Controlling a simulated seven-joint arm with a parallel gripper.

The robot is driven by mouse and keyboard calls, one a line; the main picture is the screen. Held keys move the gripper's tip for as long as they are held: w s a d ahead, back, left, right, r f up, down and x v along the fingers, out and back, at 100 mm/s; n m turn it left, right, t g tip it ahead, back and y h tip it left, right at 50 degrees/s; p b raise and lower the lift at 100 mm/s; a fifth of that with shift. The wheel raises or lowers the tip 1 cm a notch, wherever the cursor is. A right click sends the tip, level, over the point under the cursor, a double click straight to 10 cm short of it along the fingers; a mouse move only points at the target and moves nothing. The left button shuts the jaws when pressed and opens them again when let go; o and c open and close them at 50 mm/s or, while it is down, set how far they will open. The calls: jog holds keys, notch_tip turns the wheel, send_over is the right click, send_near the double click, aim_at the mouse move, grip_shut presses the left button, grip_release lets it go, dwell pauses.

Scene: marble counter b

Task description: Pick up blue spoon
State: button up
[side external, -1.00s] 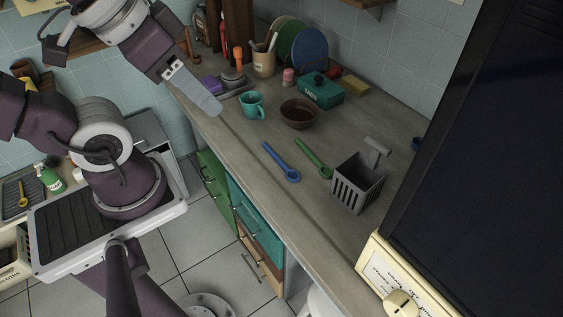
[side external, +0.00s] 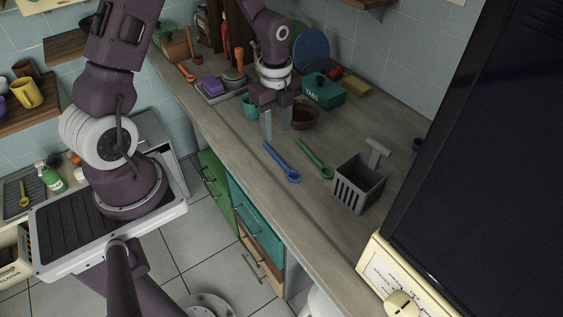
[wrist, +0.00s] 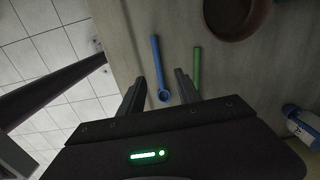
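The blue spoon (side external: 281,162) lies flat on the counter, its round end toward the grey slotted holder; it also shows in the wrist view (wrist: 157,64), its round end between the fingertips in the picture. My gripper (side external: 277,122) is open and empty, fingers pointing down, above the counter close to the far end of the blue spoon's handle in the side view. The wrist view shows my gripper (wrist: 158,80) with its two fingers apart. A green spoon (side external: 315,158) lies beside the blue one, to its right, and shows in the wrist view (wrist: 196,68).
A brown bowl (side external: 304,115) stands just behind my gripper, with a teal cup (side external: 248,106) to the left. A teal box (side external: 323,93) is further back. The grey slotted holder (side external: 357,184) stands right of the spoons. The counter's front edge is near the blue spoon.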

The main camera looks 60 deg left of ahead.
aim_at(276, 155)
jog(key=shift+m, duration=0.4)
notch_tip(276, 155, down, 9)
jog(key=shift+s+r, duration=0.15)
grip_shut()
